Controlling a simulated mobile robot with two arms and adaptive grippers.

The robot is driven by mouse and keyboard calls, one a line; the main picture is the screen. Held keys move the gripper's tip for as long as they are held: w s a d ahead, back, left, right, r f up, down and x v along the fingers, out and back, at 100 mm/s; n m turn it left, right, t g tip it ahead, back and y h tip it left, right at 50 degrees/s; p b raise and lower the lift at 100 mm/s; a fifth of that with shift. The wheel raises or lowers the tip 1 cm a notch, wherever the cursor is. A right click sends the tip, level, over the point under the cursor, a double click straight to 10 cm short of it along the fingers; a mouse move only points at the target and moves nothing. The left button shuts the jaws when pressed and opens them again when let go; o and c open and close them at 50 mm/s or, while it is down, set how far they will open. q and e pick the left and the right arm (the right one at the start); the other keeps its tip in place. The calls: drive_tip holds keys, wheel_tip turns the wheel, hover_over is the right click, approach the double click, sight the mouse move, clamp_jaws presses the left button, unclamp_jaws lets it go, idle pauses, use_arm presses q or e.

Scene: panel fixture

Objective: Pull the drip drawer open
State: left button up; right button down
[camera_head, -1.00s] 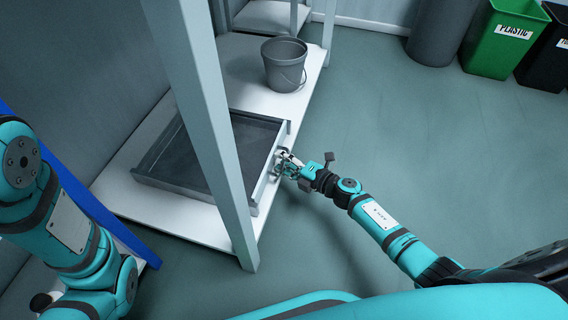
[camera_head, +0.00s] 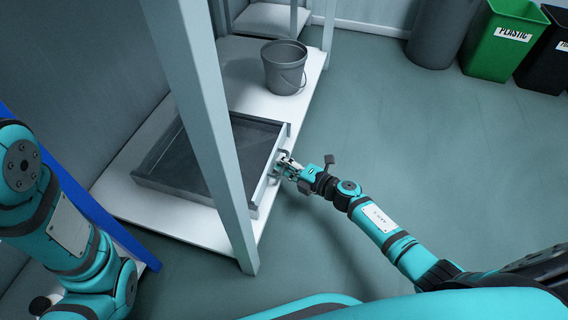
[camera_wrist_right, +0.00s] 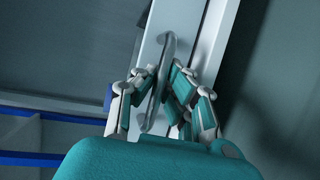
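The drip drawer (camera_head: 215,160) is a shallow dark grey tray low in the panel frame, above a white base, partly hidden by an upright post. Its pale front panel (camera_head: 262,185) faces right and carries a grey bar handle (camera_wrist_right: 166,62). My right gripper (camera_head: 284,163) is at the front panel. In the right wrist view its fingers (camera_wrist_right: 160,88) lie close on both sides of the handle bar and look shut on it. The drawer's front stands near the base's right edge. My left arm is at the left; its gripper is not in view.
A grey bucket (camera_head: 284,68) stands on the white base (camera_head: 190,222) behind the drawer. A pale upright post (camera_head: 205,110) rises in front of the drawer. Green (camera_head: 503,40) and dark bins stand at the back right. The floor right of the frame is clear.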

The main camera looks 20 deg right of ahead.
drive_tip(key=s+d+p, duration=0.1)
drive_tip(key=s+d, duration=0.5)
drive_tip(key=d, duration=0.2)
drive_tip(key=s+d, duration=0.5)
drive_tip(key=d, duration=0.4)
drive_tip(key=shift+s+d+p, duration=0.2)
drive_tip(key=shift+s+p, duration=0.15)
drive_tip(key=shift+s, duration=0.05)
drive_tip(key=shift+r, duration=0.1)
drive_tip(key=c, duration=1.4)
unclamp_jaws()
drive_tip(key=shift+v, duration=5.95)
